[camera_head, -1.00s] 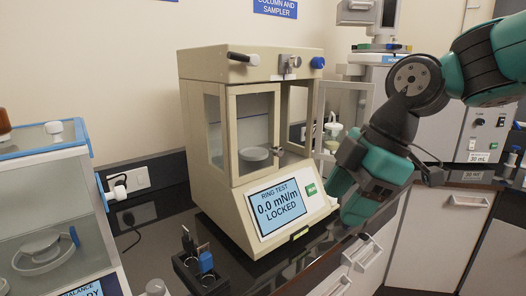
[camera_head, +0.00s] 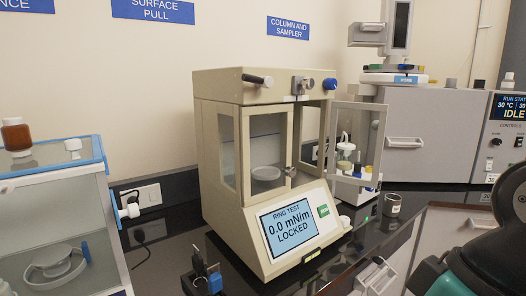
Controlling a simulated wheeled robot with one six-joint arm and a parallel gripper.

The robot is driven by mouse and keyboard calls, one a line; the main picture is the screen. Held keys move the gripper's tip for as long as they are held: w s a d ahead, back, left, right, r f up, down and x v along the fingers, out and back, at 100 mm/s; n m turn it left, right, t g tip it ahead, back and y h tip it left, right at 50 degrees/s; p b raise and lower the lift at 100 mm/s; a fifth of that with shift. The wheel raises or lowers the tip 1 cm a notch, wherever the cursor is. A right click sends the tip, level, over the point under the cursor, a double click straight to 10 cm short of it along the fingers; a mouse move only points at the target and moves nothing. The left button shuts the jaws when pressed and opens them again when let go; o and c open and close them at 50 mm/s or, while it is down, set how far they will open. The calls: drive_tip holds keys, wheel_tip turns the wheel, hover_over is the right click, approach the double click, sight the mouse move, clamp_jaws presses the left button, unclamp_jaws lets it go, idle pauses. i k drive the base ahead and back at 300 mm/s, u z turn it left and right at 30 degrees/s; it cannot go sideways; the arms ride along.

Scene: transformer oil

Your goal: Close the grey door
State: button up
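The beige ring-test instrument (camera_head: 222,100) stands on the dark bench, its screen (camera_head: 290,228) reading "0.0 mN/m LOCKED". A glass door with a pale grey frame (camera_head: 357,106) stands swung out at its right side, open. Bottles show through its glass. The front left glass panel (camera_head: 244,150) is in place, with a small knob (camera_head: 291,171) at its right edge. The front right opening beside it looks uncovered. A round dish (camera_head: 266,173) sits inside. Part of my arm shows at the lower right, apart from the door; my gripper's fingers are out of the frame.
A blue-rimmed glass cabinet (camera_head: 60,200) stands at the left. A metal cup (camera_head: 392,204) stands on the bench right of the open door. A grey unit (camera_head: 425,120) is behind.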

sight(380, 125)
drive_tip(key=k, duration=0.55)
drive_tip(key=z, duration=0.75)
drive_tip(key=i, duration=1.4)
drive_tip(key=u, duration=0.3)
